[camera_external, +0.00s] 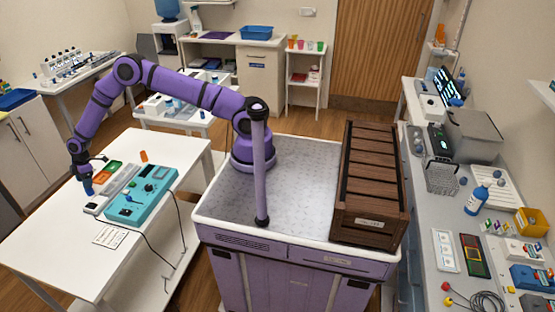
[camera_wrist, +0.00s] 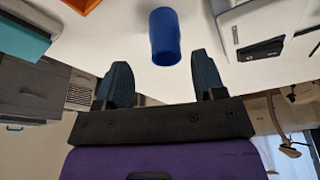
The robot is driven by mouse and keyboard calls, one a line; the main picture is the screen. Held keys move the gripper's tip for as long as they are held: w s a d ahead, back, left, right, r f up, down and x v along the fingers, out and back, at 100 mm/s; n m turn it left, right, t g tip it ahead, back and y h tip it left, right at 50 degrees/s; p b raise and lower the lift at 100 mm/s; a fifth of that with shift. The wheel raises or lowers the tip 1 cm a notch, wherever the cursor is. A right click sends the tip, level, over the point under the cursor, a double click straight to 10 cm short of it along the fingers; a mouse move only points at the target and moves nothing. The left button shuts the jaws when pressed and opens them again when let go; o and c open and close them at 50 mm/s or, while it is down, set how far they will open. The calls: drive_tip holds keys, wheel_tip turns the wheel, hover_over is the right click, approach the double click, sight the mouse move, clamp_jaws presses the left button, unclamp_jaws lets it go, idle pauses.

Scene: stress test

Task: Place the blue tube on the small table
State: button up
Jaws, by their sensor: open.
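The blue tube (camera_wrist: 165,37) lies just beyond my open fingertips in the wrist view, roughly in line with the gap between them. It also shows in the external view (camera_external: 88,187) as a small blue shape directly under my gripper (camera_external: 84,172), at the back left of a white table (camera_external: 50,240). My gripper (camera_wrist: 160,72) is open, with its two dark fingers apart and nothing between them. Whether a finger touches the tube cannot be told. Several white tables are in view; which one is the small table is not clear.
A teal device (camera_external: 141,196) with cables, a grey-white instrument (camera_external: 110,190), a green-and-orange tray (camera_external: 108,171) and an orange cup (camera_external: 144,156) stand near the tube. The front left of this table is clear. A wooden crate (camera_external: 348,215) sits on my base.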

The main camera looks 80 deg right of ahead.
sight(88, 195)
drive_tip(key=x, duration=0.5)
drive_tip(key=shift+s+f, duration=0.1)
drive_tip(key=shift+s, duration=0.3)
drive_tip(key=shift+c, duration=0.4)
drive_tip(key=c, duration=0.9)
drive_tip(key=shift+c, duration=0.2)
